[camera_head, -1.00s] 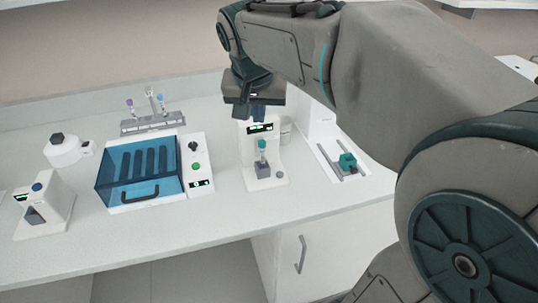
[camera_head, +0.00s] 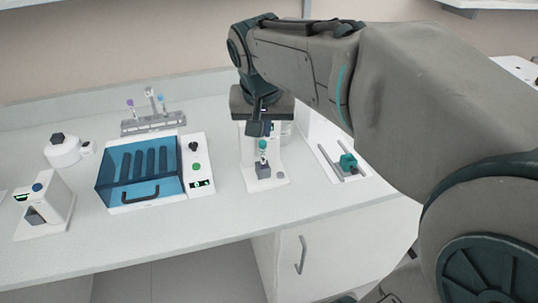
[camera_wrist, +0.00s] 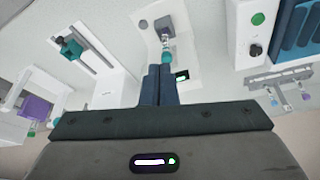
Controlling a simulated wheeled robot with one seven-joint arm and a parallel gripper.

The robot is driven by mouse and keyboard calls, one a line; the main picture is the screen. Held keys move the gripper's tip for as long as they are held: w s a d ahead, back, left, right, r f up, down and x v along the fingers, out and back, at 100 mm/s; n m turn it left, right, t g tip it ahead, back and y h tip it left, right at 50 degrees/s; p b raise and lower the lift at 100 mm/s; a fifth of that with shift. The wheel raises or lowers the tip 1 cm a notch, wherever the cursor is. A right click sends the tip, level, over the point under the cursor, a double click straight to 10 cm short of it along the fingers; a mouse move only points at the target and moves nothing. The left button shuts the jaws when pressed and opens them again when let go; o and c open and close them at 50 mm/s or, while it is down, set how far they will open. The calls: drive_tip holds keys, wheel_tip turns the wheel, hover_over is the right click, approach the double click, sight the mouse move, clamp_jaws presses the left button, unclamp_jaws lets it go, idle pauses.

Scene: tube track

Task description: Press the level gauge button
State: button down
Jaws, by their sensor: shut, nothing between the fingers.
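The white device I take as the level gauge (camera_head: 255,184) stands at the middle of the counter. A teal-capped tube (camera_head: 263,155) stands upright in its grey holder (camera_head: 263,170). A small grey round button (camera_head: 281,175) is on its base, right of the holder. In the wrist view the button (camera_wrist: 143,24) is left of the holder (camera_wrist: 169,23), and the green display (camera_wrist: 182,77) is partly covered. My gripper (camera_head: 260,129) is shut and empty, above and behind the tube and in front of the display. Its fingertips (camera_wrist: 160,68) are apart from the button.
Left stands a blue-lidded box (camera_head: 142,172) with a control panel (camera_head: 197,165). Further left are a white round device (camera_head: 64,152) and a small white device (camera_head: 45,207). A tube rack (camera_head: 153,123) is behind. Right is a white unit (camera_head: 341,162) with a teal clamp.

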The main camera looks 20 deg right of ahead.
drive_tip(key=s+d+f+n+g+y, duration=0.1)
drive_tip(key=s+f+n, duration=0.2)
drive_tip(key=s+f, duration=0.8)
drive_tip(key=shift+s+d, duration=0.2)
drive_tip(key=shift+s, duration=0.85)
